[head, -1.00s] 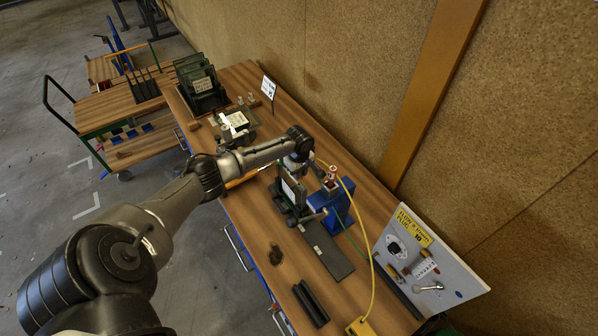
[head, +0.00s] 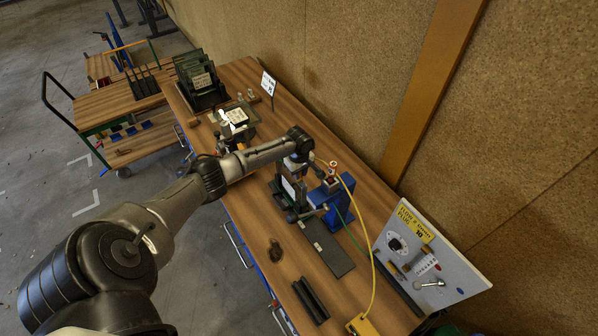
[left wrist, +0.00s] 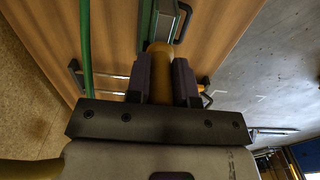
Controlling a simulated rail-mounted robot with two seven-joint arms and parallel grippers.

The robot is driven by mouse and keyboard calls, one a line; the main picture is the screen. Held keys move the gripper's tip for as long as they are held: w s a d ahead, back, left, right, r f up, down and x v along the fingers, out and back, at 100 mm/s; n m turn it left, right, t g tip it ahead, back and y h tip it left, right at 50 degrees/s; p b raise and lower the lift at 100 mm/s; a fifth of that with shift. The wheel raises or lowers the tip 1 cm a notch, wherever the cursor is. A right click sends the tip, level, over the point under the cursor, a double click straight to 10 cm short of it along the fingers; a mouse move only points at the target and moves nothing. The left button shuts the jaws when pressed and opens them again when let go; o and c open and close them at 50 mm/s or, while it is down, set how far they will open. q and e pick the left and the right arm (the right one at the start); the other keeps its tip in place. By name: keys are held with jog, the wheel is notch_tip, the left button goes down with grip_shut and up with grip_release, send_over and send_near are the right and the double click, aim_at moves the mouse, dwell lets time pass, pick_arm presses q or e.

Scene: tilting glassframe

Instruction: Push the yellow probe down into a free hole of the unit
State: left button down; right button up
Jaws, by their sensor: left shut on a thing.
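My left gripper (left wrist: 160,85) is shut on the yellow probe (left wrist: 158,72), an ochre cylinder between its two dark fingers in the left wrist view. The probe's tip end meets a dark, green-edged part (left wrist: 166,18) in that picture; I cannot tell whether it is touching or inside a hole. In the head view my left gripper (head: 294,166) is over the unit (head: 288,190), a dark upright frame with a white label. The arm hides the probe and the unit's top there. My right gripper is not in view.
A blue stand (head: 338,207) with a red and white top is right of the unit. A yellow cable (head: 374,265) runs to a yellow box (head: 360,326). A tilted white board (head: 455,272) holds fittings. Black rails (head: 311,301) lie on the wooden bench (head: 350,291).

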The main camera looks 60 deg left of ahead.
pick_arm(q)
jog(key=shift+r, duration=0.1)
jog(key=shift+r, duration=0.15)
jog(key=shift+r+p, duration=0.75)
jog(key=shift+r, duration=0.4)
dwell(0.6)
dwell(0.8)
jog(key=shift+f, duration=0.7)
jog(key=shift+f+b, duration=0.55)
jog(key=shift+f, duration=0.25)
jog(key=c, duration=0.9)
grip_release()
jog(key=shift+r, duration=0.1)
